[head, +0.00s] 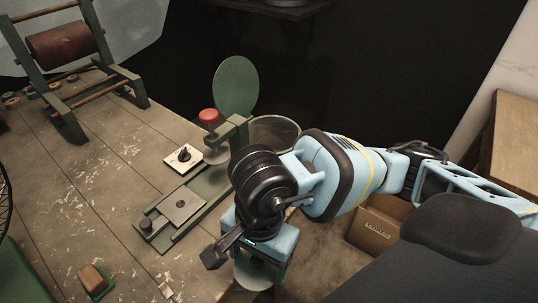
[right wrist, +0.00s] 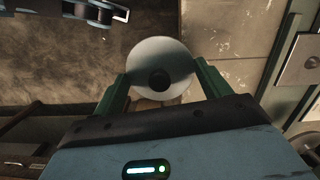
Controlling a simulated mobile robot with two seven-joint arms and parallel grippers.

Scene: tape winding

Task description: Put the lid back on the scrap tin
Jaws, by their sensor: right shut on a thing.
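The lid is a pale round disc with a dark knob at its middle. In the right wrist view the lid (right wrist: 146,55) lies between the two green fingers of my right gripper (right wrist: 162,82), which is shut on it. In the head view the lid (head: 254,279) shows partly below the right gripper (head: 255,262), beside the table's front right edge. A round grey open vessel (head: 291,126) stands behind the bench device, partly hidden by my right arm; I cannot tell whether it is the scrap tin. My left gripper is not in view.
The wooden table (head: 110,190) carries a green device (head: 165,222) with a red knob (head: 209,116), left of my right arm. A green frame with a brown roller (head: 60,44) stands at the back left. A cardboard box (head: 372,233) is below on the right.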

